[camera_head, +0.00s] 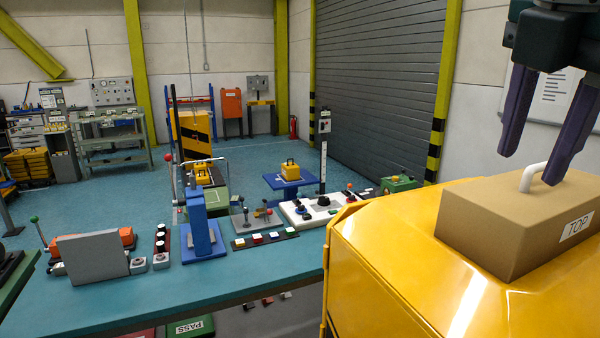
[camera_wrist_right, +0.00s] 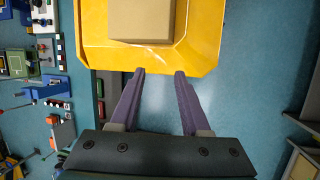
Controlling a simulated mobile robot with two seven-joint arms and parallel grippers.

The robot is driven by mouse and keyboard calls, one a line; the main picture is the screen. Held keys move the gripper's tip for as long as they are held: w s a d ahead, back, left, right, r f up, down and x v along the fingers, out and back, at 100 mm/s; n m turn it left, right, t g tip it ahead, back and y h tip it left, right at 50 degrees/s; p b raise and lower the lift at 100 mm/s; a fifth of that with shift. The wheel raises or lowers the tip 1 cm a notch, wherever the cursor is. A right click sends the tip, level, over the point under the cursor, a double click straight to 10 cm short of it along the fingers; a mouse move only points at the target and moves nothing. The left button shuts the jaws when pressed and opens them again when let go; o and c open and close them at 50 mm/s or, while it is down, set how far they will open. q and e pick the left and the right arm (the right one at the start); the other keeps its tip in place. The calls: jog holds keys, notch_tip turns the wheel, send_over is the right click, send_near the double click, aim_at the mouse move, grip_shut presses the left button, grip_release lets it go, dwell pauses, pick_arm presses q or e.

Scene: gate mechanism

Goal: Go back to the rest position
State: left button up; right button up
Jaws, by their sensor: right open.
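My right gripper (camera_head: 543,120) is in the upper right of the head view, its two purple fingers spread apart with nothing between them. A brown box (camera_head: 495,225) with a white handle and a "TOP" label sits on a yellow housing (camera_head: 395,265) below the fingers. The fingers are apart from the box. In the right wrist view the open fingers of the gripper (camera_wrist_right: 160,73) point at the near edge of the yellow housing (camera_wrist_right: 190,57), with the brown box (camera_wrist_right: 140,22) beyond it. My left gripper is in neither view.
A teal workbench (camera_head: 290,275) with a blue stand (camera_head: 202,225), a grey panel (camera_head: 93,258), levers and button boxes lies left of the housing. A roller shutter (camera_head: 380,90) and yellow posts stand behind. Blue floor (camera_wrist_right: 240,100) is clear beside the housing.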

jog(key=s+a+f+m+y, duration=0.25)
jog(key=s+a+f, duration=0.2)
jog(key=f, duration=0.25)
jog(key=s+a+f+m+y, duration=0.2)
jog(key=s+a+f+m, duration=0.2)
jog(key=a+f, duration=0.3)
jog(key=s+d+f+m, duration=0.3)
jog(key=s+d+m, duration=0.1)
jog(key=s+m, duration=0.2)
jog(key=s+d+f+m+h, duration=0.1)
jog(key=s+d+f+m, duration=0.3)
jog(key=s+m, duration=0.2)
jog(key=shift+s+f, duration=0.3)
jog(key=shift+s, duration=0.5)
jog(key=shift+m+h, duration=0.25)
